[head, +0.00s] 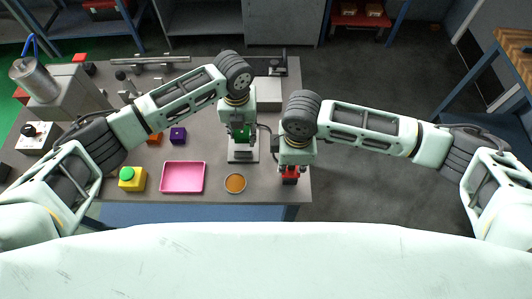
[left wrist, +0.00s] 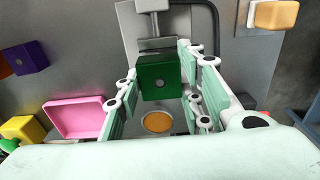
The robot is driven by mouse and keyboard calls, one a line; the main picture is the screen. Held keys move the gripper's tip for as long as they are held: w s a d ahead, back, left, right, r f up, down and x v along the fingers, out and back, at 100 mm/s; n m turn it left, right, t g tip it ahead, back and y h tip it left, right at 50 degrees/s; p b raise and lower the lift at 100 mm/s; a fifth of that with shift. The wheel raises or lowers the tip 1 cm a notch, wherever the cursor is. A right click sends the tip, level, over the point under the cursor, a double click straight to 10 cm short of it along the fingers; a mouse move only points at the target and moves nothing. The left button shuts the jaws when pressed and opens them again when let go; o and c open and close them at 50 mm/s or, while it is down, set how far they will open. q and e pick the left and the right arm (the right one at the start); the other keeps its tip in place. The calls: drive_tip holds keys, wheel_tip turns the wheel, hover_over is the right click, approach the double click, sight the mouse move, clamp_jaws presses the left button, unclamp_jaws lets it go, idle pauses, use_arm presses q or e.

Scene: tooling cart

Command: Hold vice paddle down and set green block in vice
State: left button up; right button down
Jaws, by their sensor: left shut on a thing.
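The green block (head: 242,134) is between the fingers of my left gripper (head: 241,128), which is shut on it. In the left wrist view the green block (left wrist: 159,77) shows between the two fingers of my left gripper (left wrist: 158,90). The grey vice (head: 243,154) stands on the cart top under and in front of the block; I cannot tell whether they touch. A red piece (head: 290,175), apparently the vice paddle, shows right below my right gripper (head: 291,166). The fingers there are too small to tell whether they are open or touching it.
A pink tray (head: 183,177), an orange disc (head: 235,183), a yellow box with a green button (head: 132,179), a purple block (head: 178,135) and an orange block (head: 154,138) lie on the cart top (head: 212,150). A grey machine (head: 72,98) stands at the left. The floor is clear at right.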

drive_tip(key=shift+s+f, duration=0.15)
drive_tip(key=shift+f, duration=0.6)
use_arm(q)
drive_tip(key=shift+f, duration=0.1)
drive_tip(key=shift+f, duration=0.7)
drive_tip(key=shift+f, duration=0.4)
